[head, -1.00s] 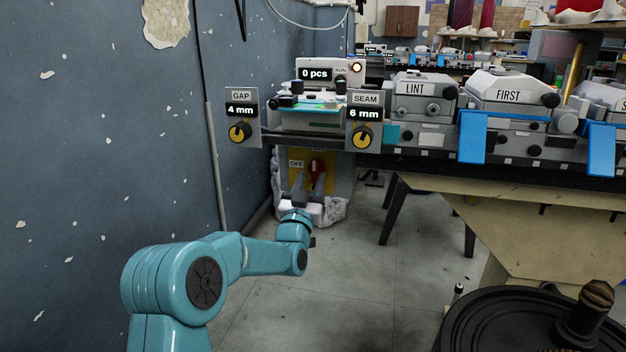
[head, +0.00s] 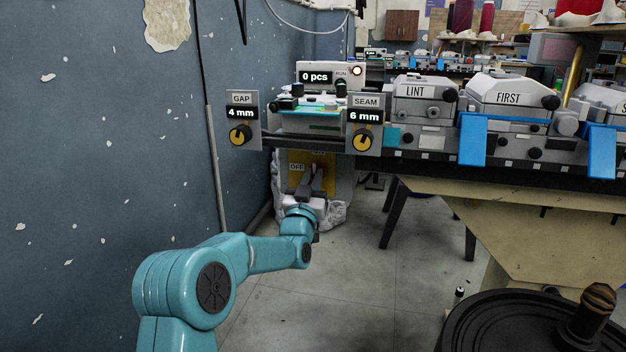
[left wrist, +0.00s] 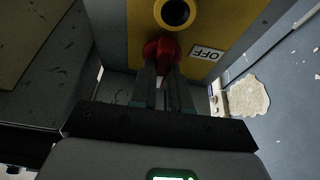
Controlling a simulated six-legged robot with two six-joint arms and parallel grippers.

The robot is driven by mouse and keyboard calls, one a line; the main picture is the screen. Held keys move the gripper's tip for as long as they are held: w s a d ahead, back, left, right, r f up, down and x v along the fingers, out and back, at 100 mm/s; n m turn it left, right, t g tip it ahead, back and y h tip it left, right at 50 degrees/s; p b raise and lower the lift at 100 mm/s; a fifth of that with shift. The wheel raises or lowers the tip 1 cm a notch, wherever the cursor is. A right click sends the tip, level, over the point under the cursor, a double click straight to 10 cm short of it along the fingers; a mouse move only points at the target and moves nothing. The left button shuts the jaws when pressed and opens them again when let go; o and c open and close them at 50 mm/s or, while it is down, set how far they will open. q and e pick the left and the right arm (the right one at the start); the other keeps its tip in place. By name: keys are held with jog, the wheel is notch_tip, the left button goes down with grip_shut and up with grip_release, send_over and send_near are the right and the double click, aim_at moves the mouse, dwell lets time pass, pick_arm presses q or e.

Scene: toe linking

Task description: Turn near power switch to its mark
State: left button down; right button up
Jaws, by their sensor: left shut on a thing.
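The power switch has a yellow plate (head: 328,169) low under the machine, with an OFF label (head: 297,167) on its left. In the left wrist view the yellow plate (left wrist: 225,18) shows a black round hub (left wrist: 175,12), a red handle (left wrist: 160,48) and the OFF label (left wrist: 208,54) upside down. My left gripper (head: 313,177) is at the plate front, its two dark fingers shut on the red handle; the fingers (left wrist: 161,66) also show in the wrist view. In the head view they hide most of the handle. My right gripper is not in view.
Above the switch are the GAP panel (head: 241,119) and SEAM panel (head: 365,121) with yellow knobs. A blue wall (head: 90,190) stands close on the left. Table legs (head: 391,213) stand to the right. The grey floor (head: 370,280) between is clear.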

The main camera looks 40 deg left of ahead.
pick_arm(q)
jog(key=shift+n, duration=0.3)
jog(key=n+g+y, duration=0.1)
jog(key=n, duration=0.3)
jog(key=n+g+y, duration=0.2)
jog(key=n, duration=0.2)
jog(key=shift+d+r+y, duration=0.1)
jog(key=shift+y, duration=0.2)
jog(key=n+g, duration=0.1)
jog(key=n, duration=0.1)
jog(key=n+g, duration=0.1)
jog(key=n, duration=0.1)
jog(key=shift+n+y, duration=0.4)
jog(key=n+g, duration=0.1)
jog(key=n, duration=0.2)
jog(key=shift+r, duration=0.1)
jog(key=n+g, duration=0.1)
jog(key=n, duration=0.1)
jog(key=shift+n+g+p, duration=0.3)
jog(key=shift+n+p, duration=0.1)
jog(key=shift+n+g+h+p, duration=0.35)
jog(key=shift+n+h, duration=0.25)
jog(key=shift+n, duration=0.9)
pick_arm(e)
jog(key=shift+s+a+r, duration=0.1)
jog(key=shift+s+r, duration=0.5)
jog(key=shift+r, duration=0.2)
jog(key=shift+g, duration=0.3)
